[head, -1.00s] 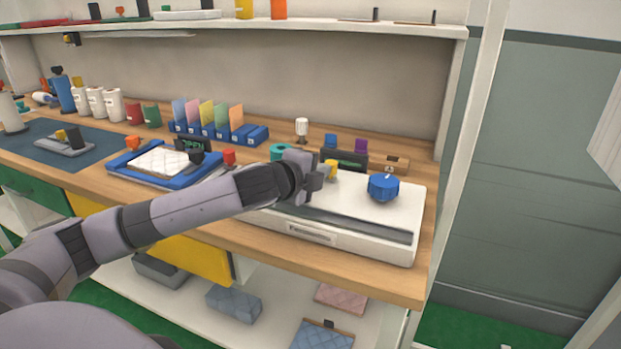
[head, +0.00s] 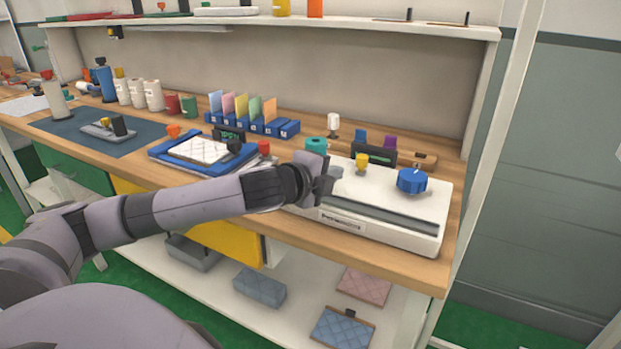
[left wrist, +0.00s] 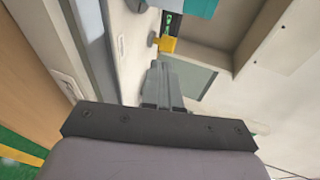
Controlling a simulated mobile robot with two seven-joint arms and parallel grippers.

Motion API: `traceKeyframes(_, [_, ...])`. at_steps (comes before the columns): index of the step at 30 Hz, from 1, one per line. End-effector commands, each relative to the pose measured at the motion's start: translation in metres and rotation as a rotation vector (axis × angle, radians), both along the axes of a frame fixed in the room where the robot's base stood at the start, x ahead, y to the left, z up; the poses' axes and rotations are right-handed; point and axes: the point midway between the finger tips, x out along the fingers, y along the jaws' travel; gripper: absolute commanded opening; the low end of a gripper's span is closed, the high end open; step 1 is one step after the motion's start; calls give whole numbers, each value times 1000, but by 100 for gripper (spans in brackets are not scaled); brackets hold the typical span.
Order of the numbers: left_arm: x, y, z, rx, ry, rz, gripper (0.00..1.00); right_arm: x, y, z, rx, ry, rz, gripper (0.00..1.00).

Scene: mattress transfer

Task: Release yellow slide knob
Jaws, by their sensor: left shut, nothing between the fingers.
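The yellow slide knob (head: 362,162) stands on top of the white machine (head: 390,239) near its back edge. It also shows in the left wrist view (left wrist: 166,44), beyond the fingertips. My left gripper (head: 331,178) is shut and empty, to the left of the knob, with a visible gap between them. In the left wrist view the shut fingers (left wrist: 161,75) point toward the knob. My right gripper is not in view.
A blue round knob (head: 412,181) is on the machine's right side. A dark display (head: 375,155) and a teal roll (head: 317,146) stand behind. A blue tray with a white quilted pad (head: 203,150) lies to the left.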

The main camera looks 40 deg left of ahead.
Motion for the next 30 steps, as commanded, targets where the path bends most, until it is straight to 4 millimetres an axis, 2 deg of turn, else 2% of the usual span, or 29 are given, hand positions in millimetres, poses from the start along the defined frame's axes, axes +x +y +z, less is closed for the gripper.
traceKeyframes(6, [-34, -1, 9, 6, 1, -1, 0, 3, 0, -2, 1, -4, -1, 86])
traceKeyframes(12, [-52, -1, 16, 3, -1, 0, 0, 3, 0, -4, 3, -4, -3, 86])
traceKeyframes(18, [-60, -2, 19, 1, -1, 0, 0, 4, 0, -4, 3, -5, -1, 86])
traceKeyframes(30, [-61, -2, 20, 0, -1, 0, 0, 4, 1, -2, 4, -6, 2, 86])
